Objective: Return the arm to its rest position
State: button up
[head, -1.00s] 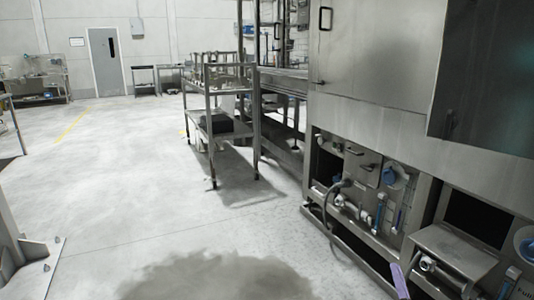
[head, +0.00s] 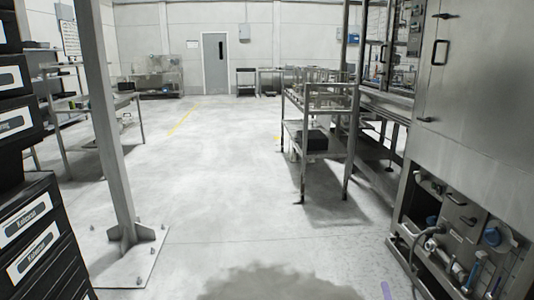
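My arm and gripper do not show in the head view, so I cannot see the arm's pose or whether the gripper is open or shut. The steel tunnel washer (head: 480,125) stands at the right, with closed upper panels and an open lower bay of hoses and fittings (head: 465,225).
A steel rack cart (head: 318,165) stands ahead right. A steel post (head: 108,130) on a floor plate and black labelled drawers (head: 38,235) stand at the left. A table (head: 95,105) is behind the post. A dark wet patch (head: 280,283) lies in front. The middle floor (head: 225,180) is clear.

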jog(key=w+a+m+g+p, duration=0.2)
jog(key=w+a+p, duration=0.25)
jog(key=a, duration=0.45)
jog(key=s+a+f+m+g+y+p, duration=0.1)
jog(key=s+a+f+m+g+p, duration=0.3)
jog(key=a, duration=0.5)
jog(key=s+a+f+m+g+p, duration=0.2)
jog(key=a+f+g+p, duration=0.25)
jog(key=a+p, duration=0.3)
jog(key=s+a+f+m+g+p, duration=0.1)
jog(key=s+a+f+m+g, duration=0.15)
jog(key=s, duration=0.35)
jog(key=s+a+f+m+g, duration=0.1)
jog(key=s+m+g, duration=0.1)
jog(key=s+g, duration=0.3)
jog(key=s+a+f+m+g+p, duration=0.1)
jog(key=s+a+f+m+g, duration=0.1)
jog(key=s, duration=0.6)
jog(key=s+a+r+m+g+y, duration=0.1)
jog(key=s+r+m+g, duration=0.2)
jog(key=s+m+g, duration=0.4)
jog(key=s, duration=0.8)
jog(key=shift+s+a, duration=0.15)
jog(key=shift+s, duration=0.25)
